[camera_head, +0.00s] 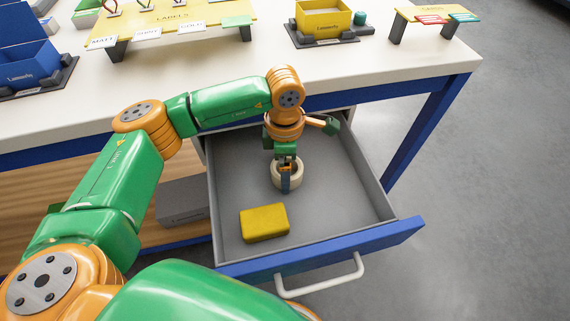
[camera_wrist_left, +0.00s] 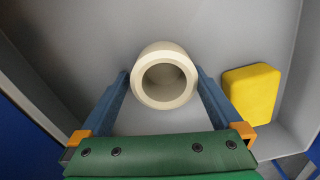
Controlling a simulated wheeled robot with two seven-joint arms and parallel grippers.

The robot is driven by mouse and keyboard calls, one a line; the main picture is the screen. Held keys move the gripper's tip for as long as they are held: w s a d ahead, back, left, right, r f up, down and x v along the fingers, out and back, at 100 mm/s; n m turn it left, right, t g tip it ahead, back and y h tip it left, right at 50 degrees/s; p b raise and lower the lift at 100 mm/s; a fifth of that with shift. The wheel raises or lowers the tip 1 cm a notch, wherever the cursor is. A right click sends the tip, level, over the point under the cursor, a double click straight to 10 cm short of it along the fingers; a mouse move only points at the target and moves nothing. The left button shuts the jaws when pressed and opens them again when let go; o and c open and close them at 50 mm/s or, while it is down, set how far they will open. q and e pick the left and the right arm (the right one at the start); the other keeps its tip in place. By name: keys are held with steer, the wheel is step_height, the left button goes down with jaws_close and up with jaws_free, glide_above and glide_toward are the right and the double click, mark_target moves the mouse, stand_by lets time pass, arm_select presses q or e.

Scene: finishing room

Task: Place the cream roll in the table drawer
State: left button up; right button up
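The cream roll (camera_head: 277,178), a thick ring with an open centre, is inside the pulled-out table drawer (camera_head: 334,199). In the left wrist view the roll (camera_wrist_left: 140,83) shows end-on, its hole facing the camera. My left gripper (camera_head: 286,188) reaches down into the drawer, one blue finger in front of the roll. In the wrist view its two fingers (camera_wrist_left: 163,74) stand on either side of the roll, seemingly with a narrow gap at each side. Whether the roll rests on the drawer floor is hard to tell. My right gripper is not in view.
A yellow block (camera_head: 264,222) lies in the drawer near its front, close to the roll. The white table top (camera_head: 270,65) above carries label stands, a yellow bin (camera_head: 323,22) and a blue bin (camera_head: 25,65). The drawer's right part is clear.

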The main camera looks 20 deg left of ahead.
arm_select(q)
steer(key=shift+r, duration=0.35)
step_height(320, 180, up, 12)
steer(key=shift+f, duration=0.2)
